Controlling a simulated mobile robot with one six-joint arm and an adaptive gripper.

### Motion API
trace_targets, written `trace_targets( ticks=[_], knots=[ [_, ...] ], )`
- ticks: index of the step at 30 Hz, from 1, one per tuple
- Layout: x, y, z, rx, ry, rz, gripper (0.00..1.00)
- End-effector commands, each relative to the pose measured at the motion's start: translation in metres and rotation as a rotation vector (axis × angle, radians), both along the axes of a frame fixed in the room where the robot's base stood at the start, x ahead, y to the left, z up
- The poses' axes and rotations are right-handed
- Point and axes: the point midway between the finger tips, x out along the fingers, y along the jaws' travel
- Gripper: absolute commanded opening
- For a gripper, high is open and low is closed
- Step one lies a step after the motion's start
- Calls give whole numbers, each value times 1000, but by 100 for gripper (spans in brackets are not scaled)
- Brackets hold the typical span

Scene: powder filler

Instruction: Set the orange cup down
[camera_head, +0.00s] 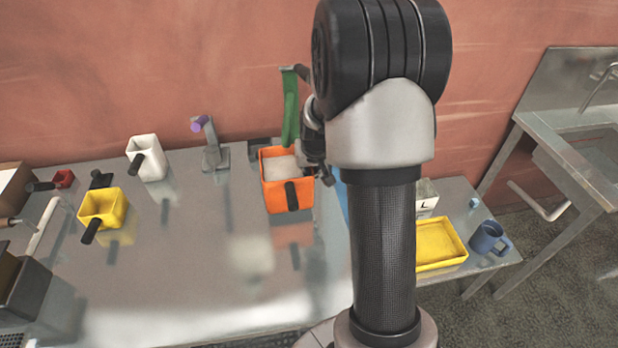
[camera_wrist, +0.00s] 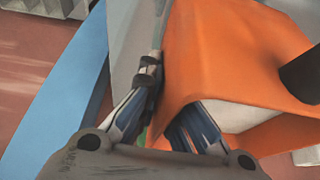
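The orange cup (camera_head: 272,194) stands upright near the back middle of the table in the head view. It has a black handle towards the front and white powder inside. My gripper (camera_head: 314,160) is at the cup's right rim, partly hidden by my arm. In the wrist view my gripper (camera_wrist: 170,105) has one finger on each side of the wall of the orange cup (camera_wrist: 215,55), and looks shut on it. I cannot tell whether the cup's base touches the table.
The metal table (camera_head: 200,260) is clear in front of the cup. A green upright part (camera_head: 290,108) is behind it. A white cup (camera_head: 146,160) and yellow cup (camera_head: 104,207) stand left. A yellow tray (camera_head: 440,244) and blue mug (camera_head: 488,238) are right.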

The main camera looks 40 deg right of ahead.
Motion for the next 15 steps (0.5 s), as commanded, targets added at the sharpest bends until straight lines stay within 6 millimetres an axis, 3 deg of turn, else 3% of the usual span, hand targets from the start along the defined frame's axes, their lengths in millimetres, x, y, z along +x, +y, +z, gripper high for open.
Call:
trace_targets(
  ticks=[1,3,15],
  knots=[
    [-2,1,-15,3,5,-1,0],
    [-1,1,-23,2,3,-2,0],
    [-1,0,-28,1,2,-1,0]
  ],
)
